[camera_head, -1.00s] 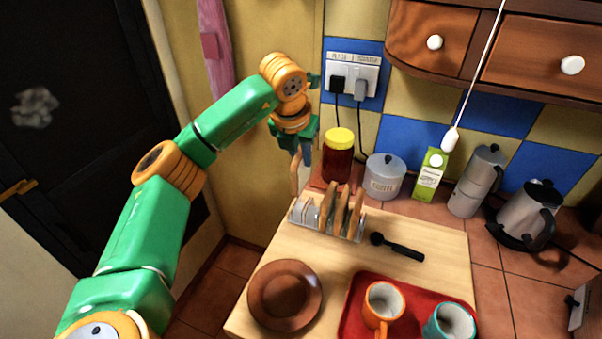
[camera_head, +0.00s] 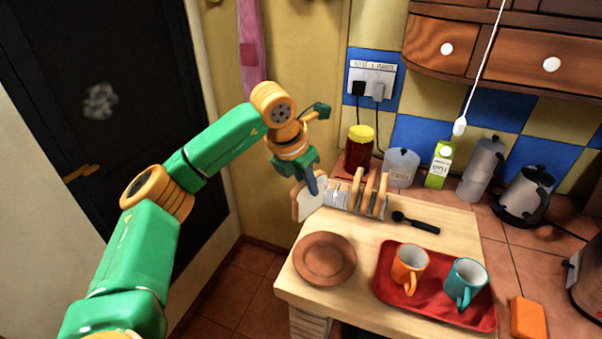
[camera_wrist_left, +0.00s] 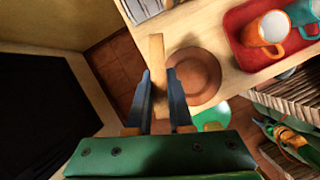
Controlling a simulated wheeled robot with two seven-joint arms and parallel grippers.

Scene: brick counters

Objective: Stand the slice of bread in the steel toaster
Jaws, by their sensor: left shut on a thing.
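My left gripper (camera_head: 312,184) is shut on a slice of bread (camera_head: 307,203), which hangs upright below the fingers at the left end of the toast rack. In the left wrist view the slice (camera_wrist_left: 157,65) shows edge-on between the two fingers (camera_wrist_left: 161,92). A steel appliance (camera_head: 586,266), cut off by the right edge of the head view, may be the toaster; its slots are out of view. My right gripper is not in view.
The toast rack (camera_head: 340,200) holds several slices on the wooden board (camera_head: 425,227). A brown plate (camera_head: 325,259), a black-handled utensil (camera_head: 415,223) and a red tray (camera_head: 437,291) with two mugs are nearby. A kettle (camera_head: 523,195) and an orange block (camera_head: 528,318) stand right.

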